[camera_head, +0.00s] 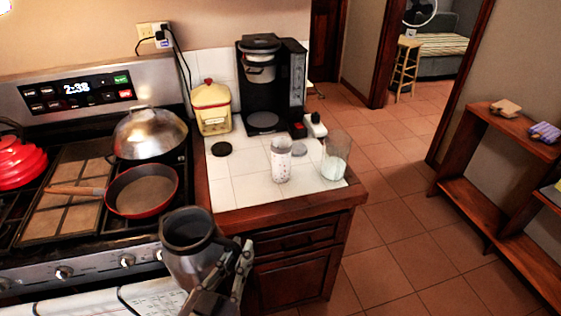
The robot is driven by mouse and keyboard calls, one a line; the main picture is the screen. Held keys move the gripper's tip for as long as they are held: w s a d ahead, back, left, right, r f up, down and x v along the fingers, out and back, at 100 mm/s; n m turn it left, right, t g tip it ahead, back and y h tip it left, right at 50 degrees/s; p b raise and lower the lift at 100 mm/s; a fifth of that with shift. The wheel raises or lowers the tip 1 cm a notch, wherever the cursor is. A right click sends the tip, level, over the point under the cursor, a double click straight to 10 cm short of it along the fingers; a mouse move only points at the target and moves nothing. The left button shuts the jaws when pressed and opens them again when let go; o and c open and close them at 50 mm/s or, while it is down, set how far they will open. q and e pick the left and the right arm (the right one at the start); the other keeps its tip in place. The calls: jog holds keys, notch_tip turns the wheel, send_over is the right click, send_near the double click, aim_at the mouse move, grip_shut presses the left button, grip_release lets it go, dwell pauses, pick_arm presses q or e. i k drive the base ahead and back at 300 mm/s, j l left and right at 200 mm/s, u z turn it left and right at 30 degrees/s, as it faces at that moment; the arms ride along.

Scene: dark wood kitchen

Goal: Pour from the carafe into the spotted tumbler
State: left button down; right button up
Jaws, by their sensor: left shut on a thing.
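The dark grey carafe (187,245) is in front of the stove, near the counter's front left corner, with its open mouth facing up. My left gripper (236,262) is shut on its right side, where the handle would be; the grip itself is partly hidden. The spotted tumbler (281,162), clear with small spots, stands upright on the white tiled counter (236,190), behind and to the right of the carafe. The carafe is apart from the tumbler. What is inside the carafe is too dark to tell. My right gripper is out of view.
A clear glass (336,158) with white contents stands right of the tumbler, near the counter's right edge. A black coffee maker (270,85) and a yellow canister (211,108) stand behind. A red pan (142,192) sits on the stove at left. The counter's front left is clear.

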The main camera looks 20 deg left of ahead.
aim_at(280, 146)
jog(key=i+l+u, duration=0.25)
jog(key=i+u, duration=0.2)
jog(key=i+l+u, duration=0.25)
jog(key=l+u, duration=0.25)
jog(key=l+z, duration=0.1)
jog(key=z, duration=0.25)
jog(key=i, duration=0.05)
